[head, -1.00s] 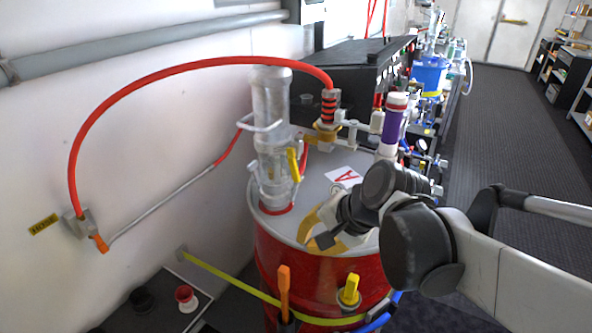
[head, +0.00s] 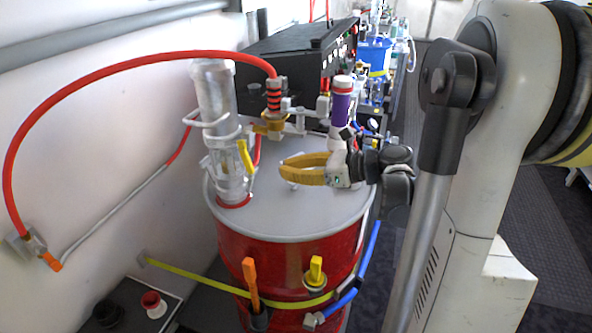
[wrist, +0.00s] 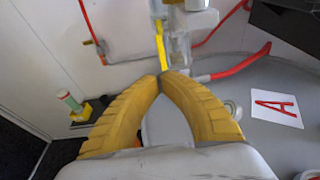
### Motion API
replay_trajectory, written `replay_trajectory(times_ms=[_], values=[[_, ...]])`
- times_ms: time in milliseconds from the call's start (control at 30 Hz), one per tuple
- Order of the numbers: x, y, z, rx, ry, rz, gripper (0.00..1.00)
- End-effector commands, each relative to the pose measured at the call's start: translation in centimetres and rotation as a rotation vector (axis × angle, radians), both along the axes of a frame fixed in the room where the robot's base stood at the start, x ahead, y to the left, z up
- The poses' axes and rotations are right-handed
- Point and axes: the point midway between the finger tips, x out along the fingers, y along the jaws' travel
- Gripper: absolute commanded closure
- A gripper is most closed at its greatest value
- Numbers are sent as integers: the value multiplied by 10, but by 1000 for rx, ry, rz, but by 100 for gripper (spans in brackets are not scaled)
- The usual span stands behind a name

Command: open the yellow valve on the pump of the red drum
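The red drum (head: 285,243) with a grey lid stands in the middle of the head view. The clear pump (head: 218,110) rises from the left of its lid. The yellow valve handle (head: 246,158) is on the pump's right side, tilted, its top leaning left. In the wrist view the handle (wrist: 160,45) appears just beyond the fingertips. My gripper (head: 284,170) is above the lid, to the right of the handle, pointing left with a gap between. In the wrist view its yellow fingers (wrist: 160,78) meet at the tips with nothing visible between them.
A red hose (head: 120,72) arches from the wall to a fitting behind the pump. An orange handle (head: 251,284) and another yellow handle (head: 315,270) are at the drum's front. A purple-banded cylinder (head: 341,108) stands behind my gripper. A black box (head: 290,55) is farther back.

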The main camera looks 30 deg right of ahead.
Motion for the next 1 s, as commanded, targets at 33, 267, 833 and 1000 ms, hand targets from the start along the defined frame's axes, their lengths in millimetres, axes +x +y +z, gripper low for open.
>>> replay_trajectory(times_ms=[33,267,833,1000], values=[[9,8,-6,-1,-1,4,100],[43,35,-17,-2,0,5,100],[64,51,-22,-3,0,0,100],[65,52,-26,12,-18,0,100]])
